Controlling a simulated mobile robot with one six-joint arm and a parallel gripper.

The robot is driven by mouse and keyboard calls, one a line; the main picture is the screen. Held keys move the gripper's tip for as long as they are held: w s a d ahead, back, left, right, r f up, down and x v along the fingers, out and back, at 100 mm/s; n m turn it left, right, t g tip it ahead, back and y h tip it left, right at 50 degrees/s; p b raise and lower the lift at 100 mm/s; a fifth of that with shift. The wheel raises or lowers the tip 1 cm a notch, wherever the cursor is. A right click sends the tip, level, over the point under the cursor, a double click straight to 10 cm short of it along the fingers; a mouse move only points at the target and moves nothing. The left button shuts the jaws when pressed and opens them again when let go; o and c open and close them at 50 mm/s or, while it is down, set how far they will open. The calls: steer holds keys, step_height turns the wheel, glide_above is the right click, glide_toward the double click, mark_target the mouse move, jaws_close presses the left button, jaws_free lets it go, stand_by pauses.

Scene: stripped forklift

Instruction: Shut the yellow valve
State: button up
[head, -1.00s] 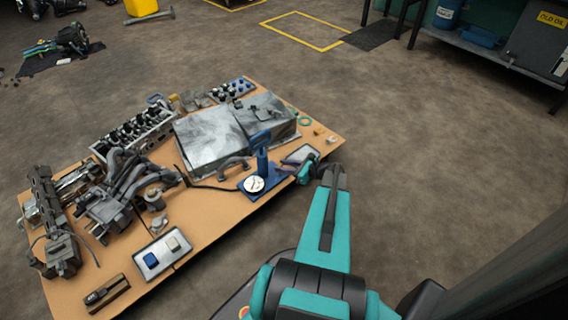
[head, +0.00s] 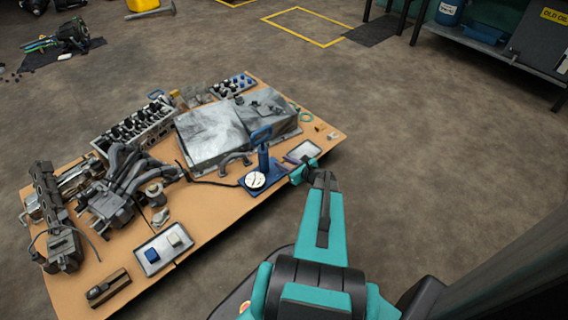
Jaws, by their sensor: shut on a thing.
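My gripper (head: 291,168) is small in the head view, at the end of my teal arm. It is low over the bench, close to the right side of a blue hand pump (head: 262,165) with a round white gauge (head: 255,180). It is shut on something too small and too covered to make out. I cannot pick out a yellow valve; if it is at the pump's right side, my gripper and wrist hide it. Whether the valve is open or shut does not show.
The wooden bench top (head: 215,205) holds a large grey metal box (head: 210,138), several engine parts and a tray with a blue and a pale block (head: 174,240). A light tray (head: 304,150) lies just beyond my gripper. Small brass-coloured parts (head: 319,127) lie at the right corner.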

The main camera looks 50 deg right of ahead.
steer(key=o, duration=1)
steer(key=shift+o, duration=0.2)
steer(key=p+v, duration=0.3)
steer(key=v, duration=1)
steer(key=shift+s+p, duration=0.35)
steer(key=shift+s, duration=0.05)
steer(key=shift+w+a+r, duration=0.1)
steer(key=shift+r, duration=0.1)
